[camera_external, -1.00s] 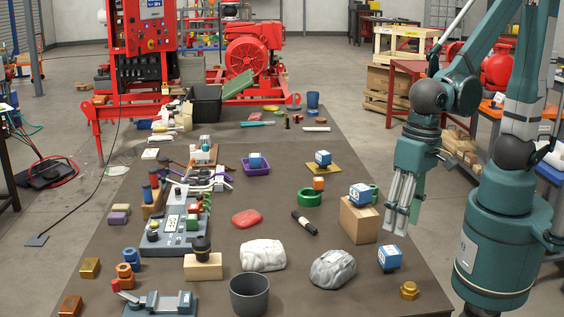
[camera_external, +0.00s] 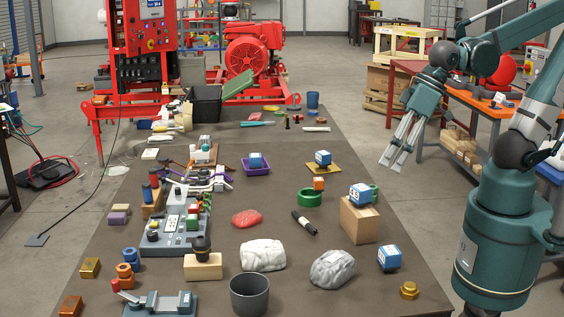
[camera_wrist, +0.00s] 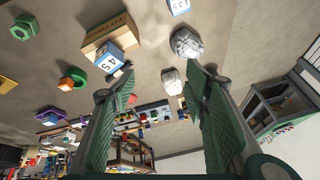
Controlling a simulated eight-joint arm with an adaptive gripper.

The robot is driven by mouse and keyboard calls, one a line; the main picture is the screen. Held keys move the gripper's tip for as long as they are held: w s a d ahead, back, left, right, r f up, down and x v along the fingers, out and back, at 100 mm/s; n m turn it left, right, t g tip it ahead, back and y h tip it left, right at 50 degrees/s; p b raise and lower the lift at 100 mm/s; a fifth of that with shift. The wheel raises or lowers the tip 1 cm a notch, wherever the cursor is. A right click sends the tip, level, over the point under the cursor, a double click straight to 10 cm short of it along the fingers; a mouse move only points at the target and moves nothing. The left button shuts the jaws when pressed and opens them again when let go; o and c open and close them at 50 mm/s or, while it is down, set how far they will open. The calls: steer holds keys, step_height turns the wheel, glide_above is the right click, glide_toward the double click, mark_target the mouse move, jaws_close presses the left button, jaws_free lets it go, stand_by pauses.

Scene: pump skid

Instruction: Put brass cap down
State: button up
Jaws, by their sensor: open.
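A brass cap (camera_external: 409,290), gold and hexagonal with a raised top, sits on the dark table (camera_external: 330,275) near its front right corner, apart from the other objects. I cannot make it out in the wrist view. My gripper (camera_external: 393,160) is raised near the table's right edge, well behind the cap. Its two long fingers point down and a little left. In the wrist view my gripper (camera_wrist: 158,85) is open, with its green pads wide apart and nothing held between them.
Another blue-and-white cube (camera_external: 389,258) stands near the cap. Grey (camera_external: 332,268) and white (camera_external: 263,255) wrapped lumps lie to the left. Bare table surrounds the cap.

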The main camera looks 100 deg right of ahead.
steer(key=s+d+r+n+t, duration=0.2)
steer(key=d+n, duration=0.1)
steer(key=d, duration=0.3)
steer(key=shift+s+r+h, duration=0.2)
steer(key=shift+r+h, duration=0.2)
steer(key=shift+d, duration=0.1)
stand_by(0.9)
